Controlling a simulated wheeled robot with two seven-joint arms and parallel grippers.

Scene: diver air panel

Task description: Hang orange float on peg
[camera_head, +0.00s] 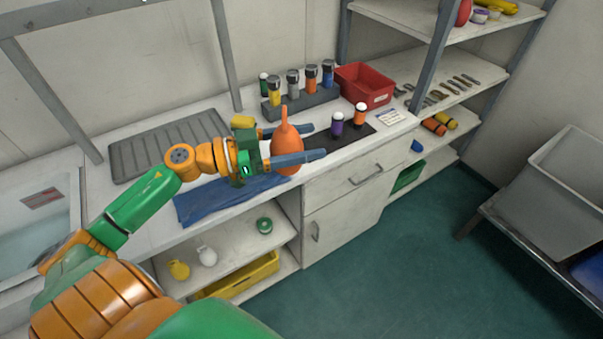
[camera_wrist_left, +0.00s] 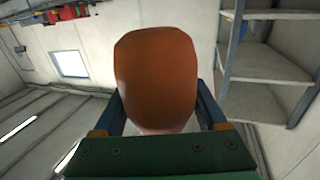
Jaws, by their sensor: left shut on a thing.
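The orange float (camera_head: 286,150) is a rounded body with a narrow neck pointing up. My left gripper (camera_head: 298,143) is shut on it, with a blue finger on each side, and holds it above the front part of the counter. In the left wrist view the float (camera_wrist_left: 155,80) fills the middle, between the two fingers (camera_wrist_left: 158,110). I cannot make out the peg in either view. My right gripper is not in view.
A red bin (camera_head: 364,86) and a grey rack (camera_head: 300,103) of capped bottles stand at the counter's back. Two bottles stand on a dark mat (camera_head: 318,142). A blue cloth (camera_head: 222,199) lies at the front edge. Shelves (camera_head: 408,62) rise at the right.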

